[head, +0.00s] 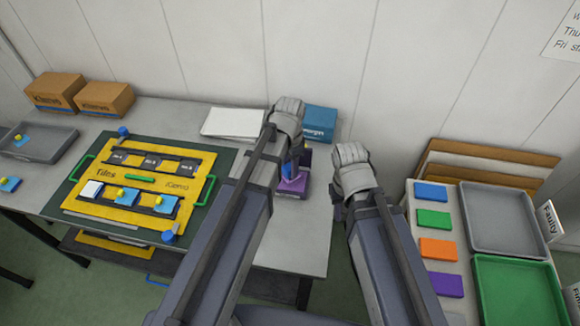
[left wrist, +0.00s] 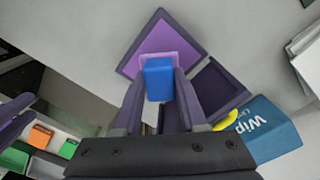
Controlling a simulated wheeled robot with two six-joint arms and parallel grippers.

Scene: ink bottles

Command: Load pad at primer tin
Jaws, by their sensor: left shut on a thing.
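The open purple tin (head: 292,187) stands on the table, partly hidden by my left arm; I take it for the primer tin. In the left wrist view its dark purple tray (left wrist: 136,60) has a lighter purple inside, and a dark flap (left wrist: 218,88) lies beside it. My left gripper (left wrist: 160,80) is shut on a blue block, the pad (left wrist: 158,82), over the light purple surface. I cannot tell whether the pad touches it. My right gripper (head: 338,195) hangs over the gap between the tables, its fingers mostly hidden.
A blue wipes box (left wrist: 266,130) stands close beside the tin. White sheets (head: 233,123) lie behind my left arm. A yellow tiled board (head: 130,172) with blue pads lies left. Coloured boxes (head: 434,219) and grey (head: 500,222) and green (head: 515,290) trays are on the right table.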

